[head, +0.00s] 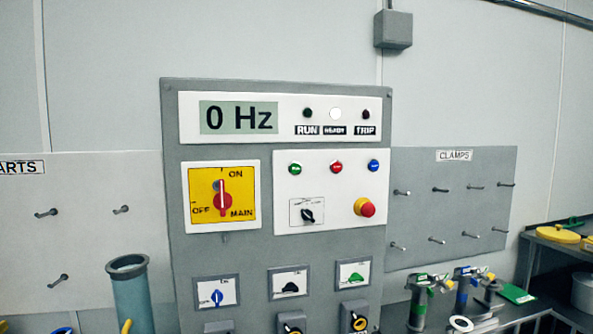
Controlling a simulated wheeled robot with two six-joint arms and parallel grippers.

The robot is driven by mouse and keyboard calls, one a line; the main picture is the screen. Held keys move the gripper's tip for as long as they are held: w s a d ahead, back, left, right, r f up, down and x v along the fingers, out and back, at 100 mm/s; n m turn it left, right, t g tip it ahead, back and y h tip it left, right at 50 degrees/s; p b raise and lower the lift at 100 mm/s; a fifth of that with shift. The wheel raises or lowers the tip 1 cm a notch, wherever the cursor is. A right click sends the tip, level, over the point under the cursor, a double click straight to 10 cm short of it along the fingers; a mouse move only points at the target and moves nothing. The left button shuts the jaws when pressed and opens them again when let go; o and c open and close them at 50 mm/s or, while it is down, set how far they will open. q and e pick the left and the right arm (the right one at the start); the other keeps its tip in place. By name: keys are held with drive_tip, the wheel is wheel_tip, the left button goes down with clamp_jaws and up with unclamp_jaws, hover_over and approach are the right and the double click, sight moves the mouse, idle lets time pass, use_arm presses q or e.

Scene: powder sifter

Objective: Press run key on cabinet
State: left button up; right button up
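The grey control cabinet (265,262) stands upright in the middle of the head view. Its green run key (295,168) is at the left of a row of small round keys, with a red key (336,167) and a blue key (373,165) to its right. The display (238,117) reads 0 Hz. Of the lamps above, the READY lamp (336,114) is bright white; the RUN lamp (308,113) and TRIP lamp (366,114) look dark. The red main switch handle (222,195) stands vertical. Neither gripper is in view.
A red mushroom button (366,208) on a yellow base and a black selector (307,215) sit below the keys. Lower switches line the cabinet's bottom. A blue-grey tube (132,295) stands at the left, and clamps (420,300) on a bench at the right. The cabinet's front is unobstructed.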

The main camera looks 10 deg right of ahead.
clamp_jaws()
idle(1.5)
